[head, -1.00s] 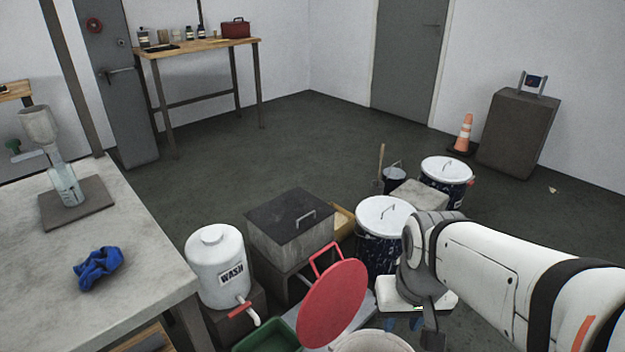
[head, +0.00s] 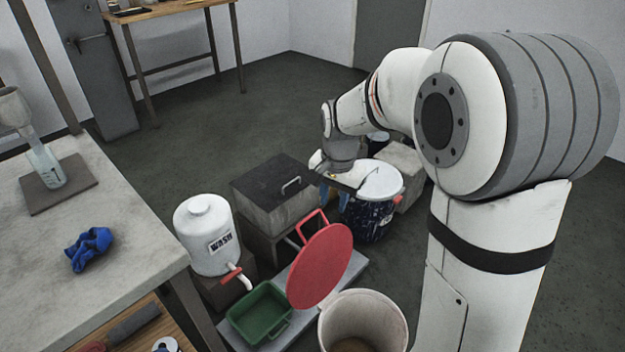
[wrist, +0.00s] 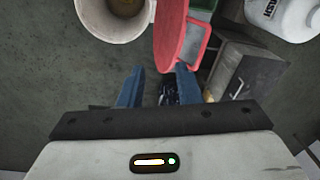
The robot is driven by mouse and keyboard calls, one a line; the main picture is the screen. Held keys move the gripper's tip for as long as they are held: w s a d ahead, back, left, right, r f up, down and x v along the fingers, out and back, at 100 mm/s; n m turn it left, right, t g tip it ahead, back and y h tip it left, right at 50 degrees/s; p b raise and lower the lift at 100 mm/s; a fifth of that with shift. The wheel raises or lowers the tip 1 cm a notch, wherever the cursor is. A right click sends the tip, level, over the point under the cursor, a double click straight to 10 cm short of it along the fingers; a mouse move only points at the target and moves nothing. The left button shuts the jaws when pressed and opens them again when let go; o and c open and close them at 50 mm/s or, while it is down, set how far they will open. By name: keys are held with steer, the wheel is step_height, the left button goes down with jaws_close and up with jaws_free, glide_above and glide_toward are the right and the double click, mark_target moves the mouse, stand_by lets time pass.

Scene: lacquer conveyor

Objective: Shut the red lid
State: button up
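The red lid (head: 320,266) stands open, tilted up at the far-left side of the pale round bucket (head: 328,318), with its red handle loop at the top. The bucket's mouth is uncovered, with brownish contents low inside. My gripper (head: 335,192) is beyond the lid in the head view, close to a dark drum. In the wrist view, the lid (wrist: 170,35) lies ahead of my gripper (wrist: 158,88), and the bucket (wrist: 88,14) is at the upper left. The blue fingers are apart with nothing between them; they look clear of the lid.
A drum with a white lid (head: 382,180) stands beside my gripper. A grey box with a dark top (head: 272,188), a white wash tank (head: 207,240) and a green tray (head: 240,318) crowd the lid's left. A workbench (head: 130,240) fills the left; open floor lies behind.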

mark_target(310, 216)
steer(key=w+a+f+m, duration=0.3)
steer(key=w+a+f, duration=0.15)
steer(key=w, duration=0.35)
steer(key=f, duration=0.7)
steer(key=shift+a+f, duration=0.15)
steer(key=shift+a, duration=0.1)
steer(key=shift+c, duration=0.4)
jaws_close()
